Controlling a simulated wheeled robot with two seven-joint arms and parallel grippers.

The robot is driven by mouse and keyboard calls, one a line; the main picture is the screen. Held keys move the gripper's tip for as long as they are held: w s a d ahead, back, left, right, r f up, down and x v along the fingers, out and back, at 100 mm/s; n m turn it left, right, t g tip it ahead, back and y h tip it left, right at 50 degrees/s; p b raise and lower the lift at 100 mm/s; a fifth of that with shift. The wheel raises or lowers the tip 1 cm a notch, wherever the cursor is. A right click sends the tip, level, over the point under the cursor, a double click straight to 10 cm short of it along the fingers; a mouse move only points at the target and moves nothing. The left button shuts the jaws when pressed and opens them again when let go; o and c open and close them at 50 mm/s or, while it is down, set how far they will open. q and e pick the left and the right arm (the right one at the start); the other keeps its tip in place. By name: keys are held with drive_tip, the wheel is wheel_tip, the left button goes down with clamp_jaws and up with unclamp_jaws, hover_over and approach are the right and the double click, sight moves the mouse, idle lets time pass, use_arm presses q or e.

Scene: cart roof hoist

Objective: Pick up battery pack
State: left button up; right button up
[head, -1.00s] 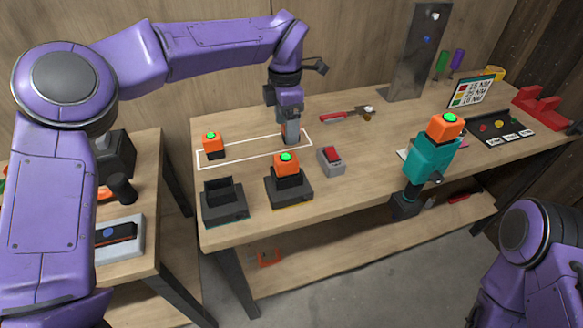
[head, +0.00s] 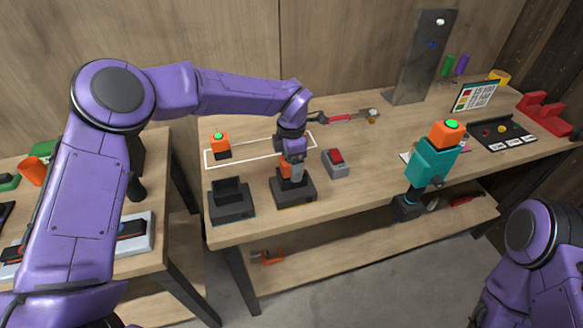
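An orange battery pack (head: 285,168) sits in the right-hand black charger dock (head: 293,190) near the table's front edge. My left gripper (head: 294,172) is down at this pack and hides most of it; whether the fingers are closed on it cannot be seen. A third orange pack with a green top (head: 444,134) sits on top of a teal tool (head: 432,165). My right arm shows at the lower right, with its gripper out of view.
An empty black dock (head: 231,203) stands left of the occupied one. A grey box with a red top (head: 336,163) is close on the right. A red-handled tool (head: 345,118) lies behind. A grey upright panel (head: 421,60) stands at the back.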

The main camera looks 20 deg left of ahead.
use_arm(q)
drive_tip(key=shift+r, duration=0.1)
drive_tip(key=c, duration=1.4)
